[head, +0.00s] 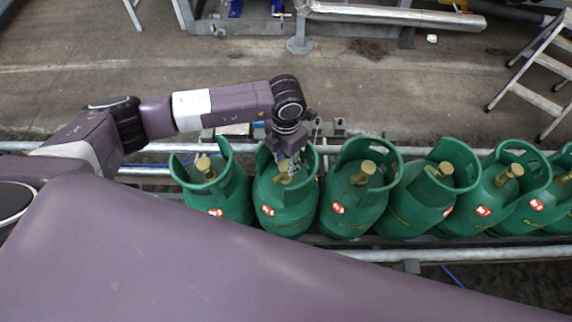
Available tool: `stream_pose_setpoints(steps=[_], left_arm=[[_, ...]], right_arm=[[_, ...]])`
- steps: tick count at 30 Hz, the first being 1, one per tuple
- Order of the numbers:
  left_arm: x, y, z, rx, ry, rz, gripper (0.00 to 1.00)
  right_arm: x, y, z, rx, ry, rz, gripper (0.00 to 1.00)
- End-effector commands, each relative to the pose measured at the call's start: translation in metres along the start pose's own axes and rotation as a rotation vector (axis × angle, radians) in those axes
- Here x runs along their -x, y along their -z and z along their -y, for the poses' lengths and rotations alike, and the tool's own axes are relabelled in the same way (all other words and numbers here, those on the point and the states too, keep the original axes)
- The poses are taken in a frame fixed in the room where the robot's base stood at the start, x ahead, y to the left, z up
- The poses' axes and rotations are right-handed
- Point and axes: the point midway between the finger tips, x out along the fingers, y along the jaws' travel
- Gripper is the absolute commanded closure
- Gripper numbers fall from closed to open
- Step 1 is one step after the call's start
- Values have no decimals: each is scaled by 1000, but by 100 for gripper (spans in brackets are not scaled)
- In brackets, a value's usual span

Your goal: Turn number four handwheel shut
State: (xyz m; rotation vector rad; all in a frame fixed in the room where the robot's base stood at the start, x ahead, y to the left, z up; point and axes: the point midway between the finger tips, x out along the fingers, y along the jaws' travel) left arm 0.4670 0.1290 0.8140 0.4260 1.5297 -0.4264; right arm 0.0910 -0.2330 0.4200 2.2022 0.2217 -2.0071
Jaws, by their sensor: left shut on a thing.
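A row of several green gas cylinders stands on the conveyor, each with a collar around a brass valve. My left gripper (289,160) reaches down into the collar of the second cylinder from the left (285,213). It is shut on the brass handwheel (282,178), which the fingers partly hide. The leftmost cylinder (222,202) has a bare brass valve (205,167). The third cylinder (350,207) also shows its valve (364,171) uncovered. Red-and-white labels sit on the cylinders, too small to read. My right gripper is not in view.
The conveyor's metal rail (450,255) runs along the near side of the cylinders. A step ladder (530,75) stands at the upper right. A silver pipe (395,15) crosses the back. The concrete floor (90,75) between is mostly clear.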

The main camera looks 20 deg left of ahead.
Motion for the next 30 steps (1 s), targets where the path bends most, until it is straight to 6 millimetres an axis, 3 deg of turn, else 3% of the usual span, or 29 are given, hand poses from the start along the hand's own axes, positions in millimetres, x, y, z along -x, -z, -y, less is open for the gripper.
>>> stream_pose_setpoints(steps=[1,18,30], left_arm=[[-5,-1,-1,-46,-3,3,94],[-5,-1,-1,-573,-4,4,94],[-2,-1,-1,-811,-3,2,94]], right_arm=[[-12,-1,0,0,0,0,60],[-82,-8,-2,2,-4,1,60],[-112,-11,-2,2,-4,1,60]])
